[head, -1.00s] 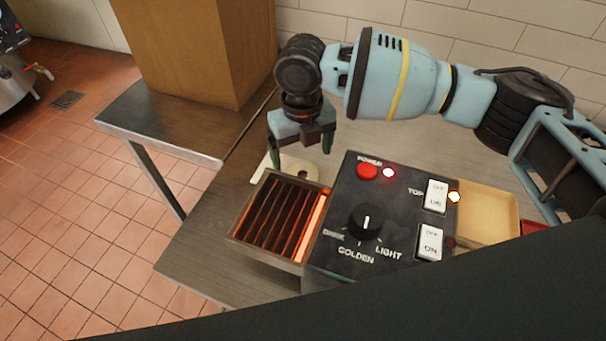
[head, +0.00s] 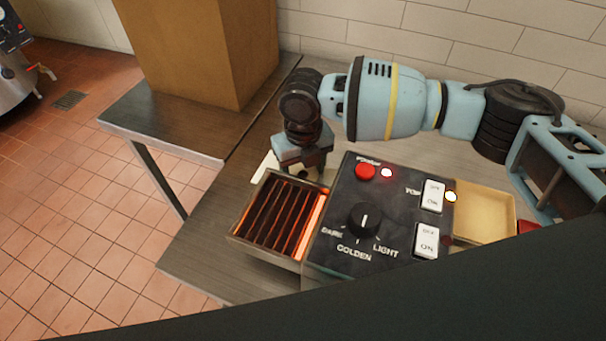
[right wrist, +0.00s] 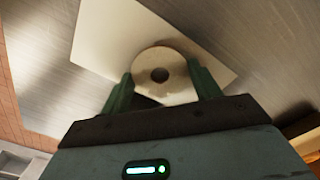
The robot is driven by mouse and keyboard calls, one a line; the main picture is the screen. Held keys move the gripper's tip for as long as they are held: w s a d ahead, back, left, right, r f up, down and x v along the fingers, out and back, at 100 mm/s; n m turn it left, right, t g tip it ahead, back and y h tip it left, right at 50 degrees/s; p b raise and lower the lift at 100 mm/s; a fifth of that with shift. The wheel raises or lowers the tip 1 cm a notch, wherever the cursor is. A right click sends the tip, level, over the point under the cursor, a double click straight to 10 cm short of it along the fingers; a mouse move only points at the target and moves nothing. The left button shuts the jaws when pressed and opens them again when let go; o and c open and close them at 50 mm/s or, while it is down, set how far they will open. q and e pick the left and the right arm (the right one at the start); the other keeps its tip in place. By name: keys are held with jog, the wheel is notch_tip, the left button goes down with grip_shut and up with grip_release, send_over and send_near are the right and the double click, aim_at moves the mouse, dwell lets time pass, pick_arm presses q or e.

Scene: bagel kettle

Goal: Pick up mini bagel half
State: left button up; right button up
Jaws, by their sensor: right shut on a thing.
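The mini bagel half (right wrist: 172,63) is a pale ring with a dark hole, seen in the right wrist view over a cream board (right wrist: 110,35). My right gripper (right wrist: 160,88) has one finger on each side of the ring and is shut on it. In the head view my right gripper (head: 302,172) points down behind the toaster's slotted end, and the bagel half is hidden behind it. Only a corner of the cream board (head: 264,167) shows there. My left gripper is not in view.
The toaster has glowing slots (head: 278,215) and a dark control panel (head: 375,215) close by the right gripper. A tan tray (head: 482,212) lies to its right. A large brown box (head: 205,50) stands at the back left. Bare steel tabletop (head: 205,235) lies left of the toaster.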

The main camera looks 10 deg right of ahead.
jog(key=shift+r, duration=0.1)
jog(key=shift+c, duration=0.2)
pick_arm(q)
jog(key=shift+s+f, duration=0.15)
pick_arm(e)
notch_tip(320, 180, up, 10)
dwell(0.3)
